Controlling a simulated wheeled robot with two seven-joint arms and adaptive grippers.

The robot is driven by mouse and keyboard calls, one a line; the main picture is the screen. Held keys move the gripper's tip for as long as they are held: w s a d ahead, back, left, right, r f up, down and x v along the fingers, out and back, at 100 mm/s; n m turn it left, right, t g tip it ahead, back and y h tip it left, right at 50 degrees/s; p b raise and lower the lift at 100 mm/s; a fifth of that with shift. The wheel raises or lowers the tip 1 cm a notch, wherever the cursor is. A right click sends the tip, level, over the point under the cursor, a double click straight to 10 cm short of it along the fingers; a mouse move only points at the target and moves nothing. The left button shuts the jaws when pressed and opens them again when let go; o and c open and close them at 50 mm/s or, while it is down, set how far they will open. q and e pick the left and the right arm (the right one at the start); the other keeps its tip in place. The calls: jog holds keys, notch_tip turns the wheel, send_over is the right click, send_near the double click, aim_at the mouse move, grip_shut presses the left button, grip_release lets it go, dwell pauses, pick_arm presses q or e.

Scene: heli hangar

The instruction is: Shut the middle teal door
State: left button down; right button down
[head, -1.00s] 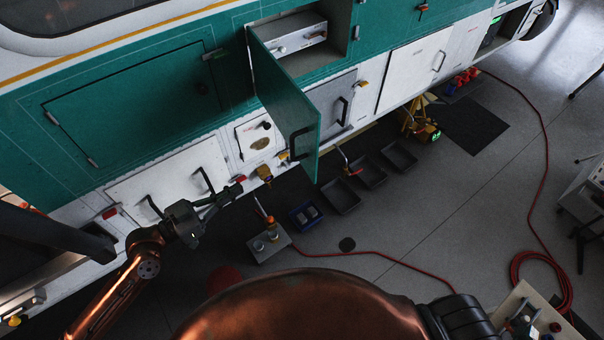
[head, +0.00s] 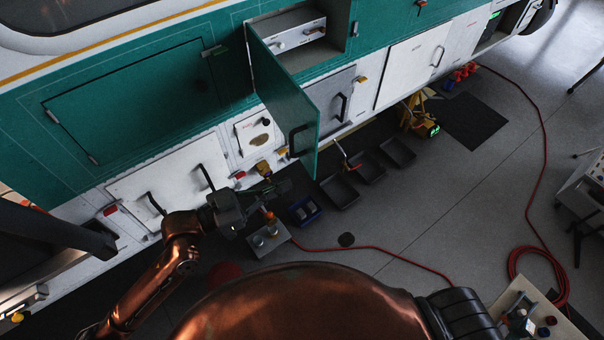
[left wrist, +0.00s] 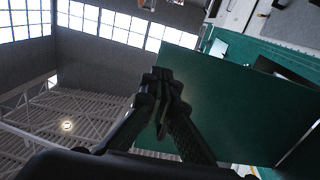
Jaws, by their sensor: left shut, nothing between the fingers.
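The middle teal door (head: 283,96) stands swung out from the side of the vehicle, hinged at its left edge. A dark handle (head: 300,140) is near its free lower end. Behind it is an open compartment with a white drawer-like unit (head: 300,36). In the left wrist view the teal door panel (left wrist: 240,100) fills the right part, beyond the fingers. My left gripper (head: 280,187) is shut and empty, below and left of the door's free end in the head view; its fingers also show in the left wrist view (left wrist: 160,82). I cannot tell whether it touches the door. My right gripper is not in view.
A closed teal door (head: 130,100) is at left and white lower panels (head: 165,180) run beneath. Dark trays (head: 340,192), a blue bin (head: 303,211) and a grey box (head: 268,240) lie on the floor.

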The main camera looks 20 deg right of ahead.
aim_at(313, 173)
pick_arm(q)
jog(key=p+x, duration=0.1)
jog(key=x, duration=0.3)
jog(key=shift+r+p, duration=0.15)
jog(key=shift+p, duration=0.2)
jog(key=shift+f+p+x, duration=0.2)
jog(key=shift+p+x, duration=0.1)
jog(key=shift+x, duration=0.5)
jog(key=shift+d, duration=0.1)
